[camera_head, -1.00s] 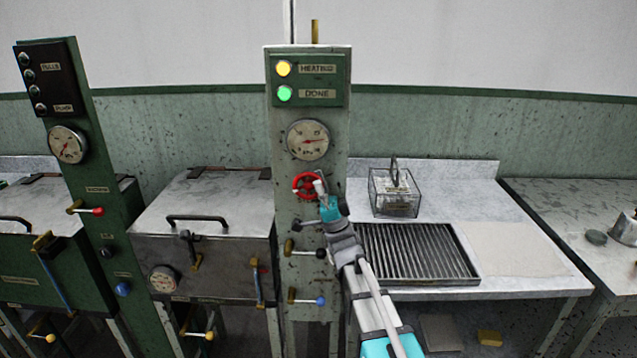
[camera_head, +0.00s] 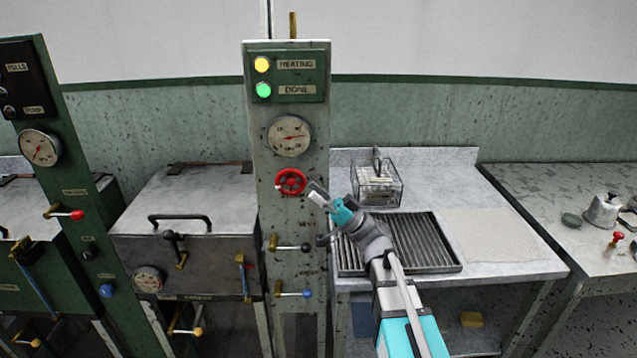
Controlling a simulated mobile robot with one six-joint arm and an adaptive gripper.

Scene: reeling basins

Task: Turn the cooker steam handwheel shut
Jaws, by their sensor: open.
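The red steam handwheel (camera_head: 290,182) is on the front of the grey-green control column (camera_head: 288,225), below a round gauge (camera_head: 289,136). Its whole rim shows. My gripper (camera_head: 316,193) is open and empty, just right of the wheel and slightly lower, and appears apart from it. On the panel above, a yellow lamp (camera_head: 262,64) by "HEATING" and a green lamp (camera_head: 264,90) by "DONE" both look lit. The wheel's exact turn position is too small to tell.
Below the wheel are a black-knobbed lever (camera_head: 291,246) and a blue-knobbed lever (camera_head: 294,293). A lidded metal cooker (camera_head: 190,225) stands left. A wire basket (camera_head: 377,184) and grated tray (camera_head: 430,243) lie on the right bench, behind my arm.

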